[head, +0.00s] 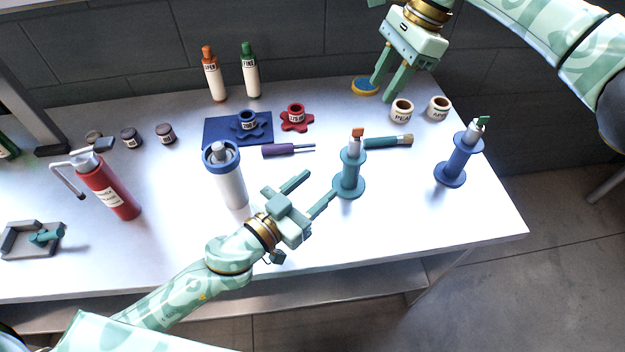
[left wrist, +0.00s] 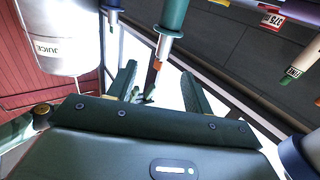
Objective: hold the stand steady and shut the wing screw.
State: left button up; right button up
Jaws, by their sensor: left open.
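A teal spool-shaped stand (head: 350,178) stands upright near the table's middle, with a grey stem and a small orange piece (head: 358,132) on top. A blue stand (head: 458,163) of like shape, tipped green, is at the right. I cannot tell for sure which part is the wing screw. My left gripper (head: 320,182) is open and empty, just left of the teal stand, not touching it. In the left wrist view the teal stand (left wrist: 174,18) and its orange tip (left wrist: 157,65) show beyond the open fingers. My right gripper (head: 386,86) is open at the back of the table.
A white bottle (head: 230,188) with a blue collar stands left of my left gripper. A blue-yellow disc (head: 364,87) lies by my right fingertips. A brush (head: 388,142) and screwdriver (head: 288,150) lie behind the teal stand. A red extinguisher-like canister (head: 112,192) is at left. The front right is clear.

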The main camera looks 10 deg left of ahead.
aim_at(361, 140)
pick_arm(q)
jog(key=x, duration=1.6)
jog(key=shift+w+a+r, duration=0.25)
jog(key=shift+w+a, duration=0.1)
jog(key=shift+w, duration=0.05)
grip_shut()
